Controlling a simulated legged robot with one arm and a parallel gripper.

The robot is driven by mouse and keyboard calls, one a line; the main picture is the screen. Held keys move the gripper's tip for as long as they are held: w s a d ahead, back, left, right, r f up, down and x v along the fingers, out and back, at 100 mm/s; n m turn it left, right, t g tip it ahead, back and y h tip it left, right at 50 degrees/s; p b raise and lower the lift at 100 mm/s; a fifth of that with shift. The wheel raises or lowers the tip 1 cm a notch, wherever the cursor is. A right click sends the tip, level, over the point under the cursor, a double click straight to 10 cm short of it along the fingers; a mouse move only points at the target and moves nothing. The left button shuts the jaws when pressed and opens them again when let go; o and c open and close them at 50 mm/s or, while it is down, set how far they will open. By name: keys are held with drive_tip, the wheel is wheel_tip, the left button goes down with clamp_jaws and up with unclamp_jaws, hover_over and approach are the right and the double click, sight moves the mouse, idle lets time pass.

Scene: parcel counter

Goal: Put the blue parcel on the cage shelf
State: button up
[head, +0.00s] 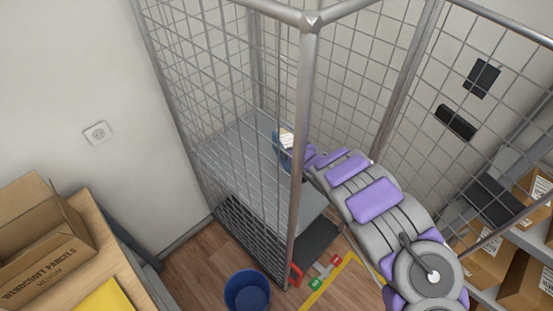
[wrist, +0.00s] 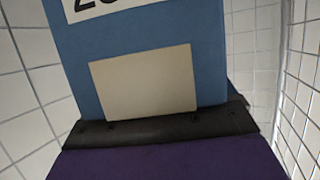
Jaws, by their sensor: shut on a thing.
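The blue parcel (wrist: 215,75) fills the middle of the wrist view, with a beige patch and part of a white printed label on its face. My gripper (wrist: 165,128) is shut on it; the dark jaw edge lies across the parcel's lower part. In the head view the parcel (head: 279,147) shows small inside the wire cage, partly hidden by the mesh and the cage post. My gripper (head: 297,153) is beside it there, its fingertips hard to make out. The grey cage shelf (head: 232,150) lies under and left of the parcel. I cannot tell whether the parcel touches it.
The cage's front post (head: 303,120) stands close left of my arm. Mesh walls enclose the shelf. A blue bin (head: 247,290) stands on the floor. An open carton (head: 45,245) sits on a wooden table at left. Shelving with cartons (head: 485,260) is at right.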

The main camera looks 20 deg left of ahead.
drive_tip(key=f, duration=0.2)
drive_tip(key=a+f+b, duration=0.1)
drive_tip(key=f, duration=0.1)
drive_tip(key=shift+f, duration=0.4)
drive_tip(key=shift+a+f, duration=0.25)
drive_tip(key=shift+f, duration=0.2)
drive_tip(key=shift+d+f, duration=0.25)
drive_tip(key=shift+f, duration=0.3)
drive_tip(key=shift+d+f+b, duration=0.15)
drive_tip(key=shift+f+b, duration=0.2)
drive_tip(key=shift+f, duration=0.35)
drive_tip(key=shift+d+f+b, duration=0.1)
drive_tip(key=shift+f+b, duration=0.2)
drive_tip(key=shift+f, duration=0.4)
drive_tip(key=shift+a, duration=0.1)
drive_tip(key=shift+a, duration=0.1)
drive_tip(key=o, duration=1.8)
drive_tip(key=shift+c, duration=0.2)
drive_tip(key=shift+s+d, duration=0.1)
drive_tip(key=shift+d, duration=0.1)
